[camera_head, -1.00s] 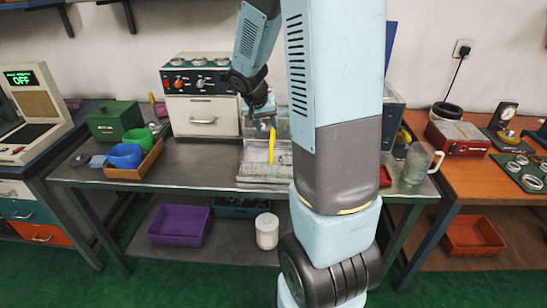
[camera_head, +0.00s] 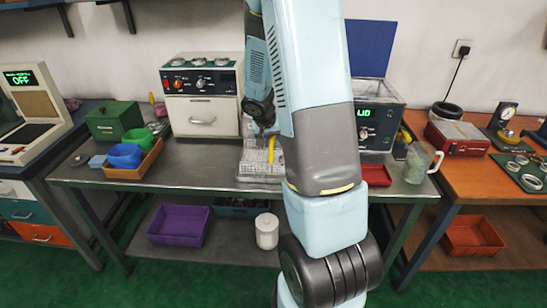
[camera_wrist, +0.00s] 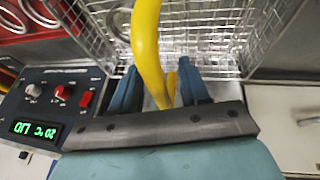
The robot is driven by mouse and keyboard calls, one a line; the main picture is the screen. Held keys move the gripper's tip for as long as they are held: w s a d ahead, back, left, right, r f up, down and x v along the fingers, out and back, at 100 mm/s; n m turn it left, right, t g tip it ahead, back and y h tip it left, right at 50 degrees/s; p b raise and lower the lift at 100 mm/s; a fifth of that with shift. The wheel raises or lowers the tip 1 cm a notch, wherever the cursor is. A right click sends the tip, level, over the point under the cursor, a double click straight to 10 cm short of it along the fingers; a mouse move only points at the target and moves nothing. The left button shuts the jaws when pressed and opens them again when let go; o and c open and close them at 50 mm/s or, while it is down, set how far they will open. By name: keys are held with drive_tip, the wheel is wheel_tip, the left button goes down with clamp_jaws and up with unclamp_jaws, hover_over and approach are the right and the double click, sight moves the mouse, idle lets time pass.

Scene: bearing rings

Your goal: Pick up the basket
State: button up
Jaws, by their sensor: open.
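The wire basket (camera_head: 254,169) stands on the grey metal bench, partly hidden by my arm in the head view. Its yellow handle (camera_head: 271,150) rises from it below my gripper (camera_head: 266,126). In the wrist view the basket's wire mesh (camera_wrist: 205,38) fills the upper middle, with metal rings visible inside. The yellow handle (camera_wrist: 147,45) runs down between the two blue fingers of my gripper (camera_wrist: 158,85). The fingers are apart, one on each side of the handle. Whether either finger touches it cannot be told.
A machine with a green display (camera_head: 378,122) and raised blue lid stands right of the basket; a knobbed unit (camera_head: 200,90) stands behind left. A red tray (camera_head: 375,175) and glass mug (camera_head: 417,163) are on the right.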

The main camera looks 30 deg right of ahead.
drive_tip(key=shift+f, duration=0.15)
drive_tip(key=shift+c, duration=0.3)
clamp_jaws()
idle(1.1)
